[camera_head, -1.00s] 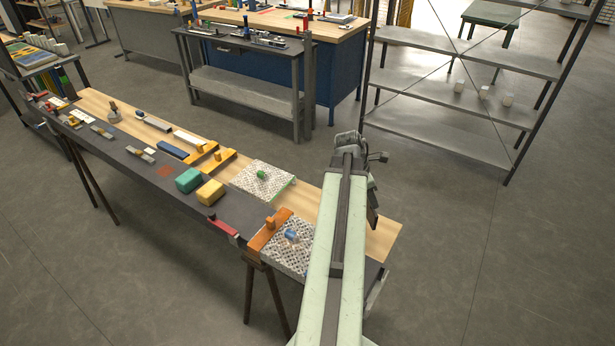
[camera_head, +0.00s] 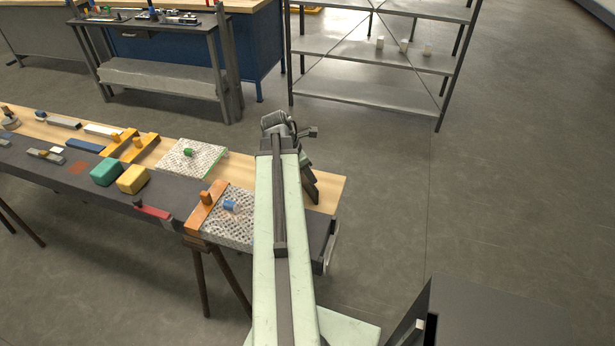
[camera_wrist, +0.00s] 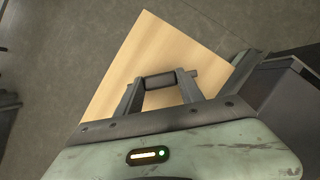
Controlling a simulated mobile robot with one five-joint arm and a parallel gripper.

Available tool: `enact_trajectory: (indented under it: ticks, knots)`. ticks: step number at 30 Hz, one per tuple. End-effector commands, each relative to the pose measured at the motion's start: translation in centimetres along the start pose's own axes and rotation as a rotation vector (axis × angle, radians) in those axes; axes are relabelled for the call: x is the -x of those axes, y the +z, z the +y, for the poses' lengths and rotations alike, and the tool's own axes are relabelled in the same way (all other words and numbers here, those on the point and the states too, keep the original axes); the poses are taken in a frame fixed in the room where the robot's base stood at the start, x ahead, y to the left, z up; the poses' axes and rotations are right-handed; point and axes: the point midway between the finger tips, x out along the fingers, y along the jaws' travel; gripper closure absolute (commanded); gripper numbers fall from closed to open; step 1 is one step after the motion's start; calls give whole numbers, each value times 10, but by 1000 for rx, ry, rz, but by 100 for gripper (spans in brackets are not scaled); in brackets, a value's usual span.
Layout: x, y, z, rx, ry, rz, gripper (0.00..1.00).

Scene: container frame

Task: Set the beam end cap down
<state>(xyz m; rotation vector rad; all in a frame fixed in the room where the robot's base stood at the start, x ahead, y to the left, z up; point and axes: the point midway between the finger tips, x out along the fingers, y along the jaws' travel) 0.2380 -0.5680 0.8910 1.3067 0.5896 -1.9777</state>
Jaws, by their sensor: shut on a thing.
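My gripper (camera_wrist: 160,93) shows in the wrist view with its two fingers on either side of a small dark grey piece (camera_wrist: 160,80), which I take to be the beam end cap. It is shut on this piece, over the bare end of a pale wooden board (camera_wrist: 150,50). Whether the piece touches the board I cannot tell. In the head view my gripper hangs beside the board's right end (camera_head: 328,190), and my pale green arm hides part of the bench. The cap cannot be made out there.
Left of my arm on the dark bench are a speckled plate with a blue knob (camera_head: 230,206), an orange bar (camera_head: 205,207), a yellow block (camera_head: 132,179) and a green block (camera_head: 106,172). A metal shelf (camera_head: 370,75) stands behind. A dark box-like shape (camera_head: 480,315) shows at lower right.

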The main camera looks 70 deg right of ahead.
Motion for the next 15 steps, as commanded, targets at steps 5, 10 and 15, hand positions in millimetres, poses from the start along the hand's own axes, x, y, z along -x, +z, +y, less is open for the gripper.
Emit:
enact_trajectory:
  ticks: [5,10,15]
  knots:
    - [-3,-1,0,0,0,0,100]
    - [-2,0,0,-1,0,0,34]
    - [-2,0,0,-1,0,0,34]
